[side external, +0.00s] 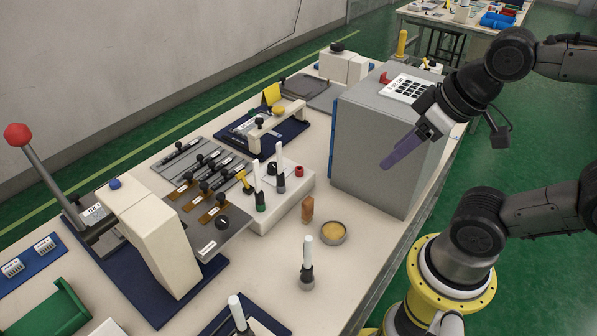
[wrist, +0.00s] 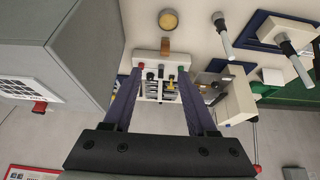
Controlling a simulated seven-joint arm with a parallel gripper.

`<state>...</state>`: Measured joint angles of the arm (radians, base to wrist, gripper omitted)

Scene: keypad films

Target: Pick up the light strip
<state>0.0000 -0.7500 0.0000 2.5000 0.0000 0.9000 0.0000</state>
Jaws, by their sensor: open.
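I cannot pick out the light strip for certain. Several narrow grey and brown strips with black knobs (side external: 207,178) lie side by side in the middle of the bench, with small pale labels. They show small between my fingers in the wrist view (wrist: 160,88). My gripper (side external: 388,164) has purple fingers and hangs high in front of the grey box, well to the right of the strips. In the wrist view its fingers (wrist: 160,76) are spread apart, open, with nothing between them.
A large grey box (side external: 375,150) with a white keypad sheet (side external: 408,88) on top stands beside my gripper. A white block with knobs (side external: 290,195), a brown block (side external: 307,209), a round tan dish (side external: 333,232) and a white-topped post (side external: 306,265) stand nearby. A red-knobbed lever press (side external: 160,245) is left.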

